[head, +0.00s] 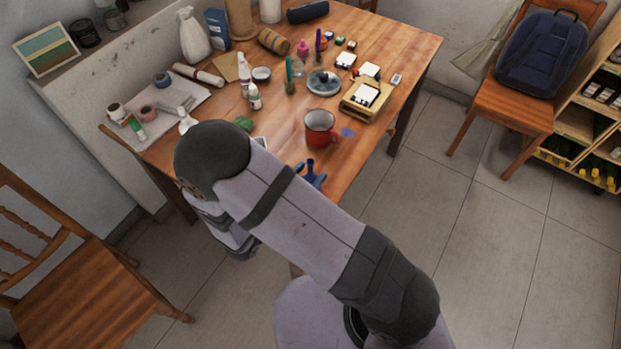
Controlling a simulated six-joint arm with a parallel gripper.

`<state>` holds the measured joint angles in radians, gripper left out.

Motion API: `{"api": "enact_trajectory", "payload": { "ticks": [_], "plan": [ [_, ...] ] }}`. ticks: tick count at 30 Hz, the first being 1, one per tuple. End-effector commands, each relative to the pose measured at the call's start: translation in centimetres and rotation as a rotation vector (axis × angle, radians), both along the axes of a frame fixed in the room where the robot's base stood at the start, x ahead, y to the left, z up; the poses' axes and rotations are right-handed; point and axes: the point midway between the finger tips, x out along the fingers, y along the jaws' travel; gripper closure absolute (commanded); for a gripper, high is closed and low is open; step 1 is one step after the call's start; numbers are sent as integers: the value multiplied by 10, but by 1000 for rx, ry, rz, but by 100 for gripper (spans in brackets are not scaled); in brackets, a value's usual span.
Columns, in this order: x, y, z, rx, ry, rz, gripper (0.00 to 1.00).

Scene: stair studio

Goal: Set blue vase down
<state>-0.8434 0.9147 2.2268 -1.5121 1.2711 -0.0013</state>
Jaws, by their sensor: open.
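The blue vase (310,166) is a small dark blue thing with a narrow neck, near the front edge of the wooden table (363,128). My gripper (311,176) shows just beyond my upper arm, with a blue finger on each side of the vase. The fingers are open. My arm hides the rest of the gripper and the lower part of the vase, so I cannot tell whether the vase touches the table or a finger.
A red mug (320,128) stands just behind the vase. Bottles, a round dish (323,83), a wooden tray (357,110) and small boxes crowd the table behind it. Chairs stand left (85,300) and right (515,104). The table's right front strip is mostly bare.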

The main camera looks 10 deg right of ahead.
Motion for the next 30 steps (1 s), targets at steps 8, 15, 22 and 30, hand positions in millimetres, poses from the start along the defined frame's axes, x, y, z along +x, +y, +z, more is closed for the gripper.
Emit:
{"api": "enact_trajectory", "payload": {
  "ticks": [8, 15, 22, 30],
  "plan": [
    [12, -11, -6, 1, -1, 1, 59],
    [12, -11, -6, 1, -1, 1, 73],
    [11, -11, -6, 2, 1, 1, 100],
    [11, -11, -7, 3, 3, 1, 100]
  ]
}}
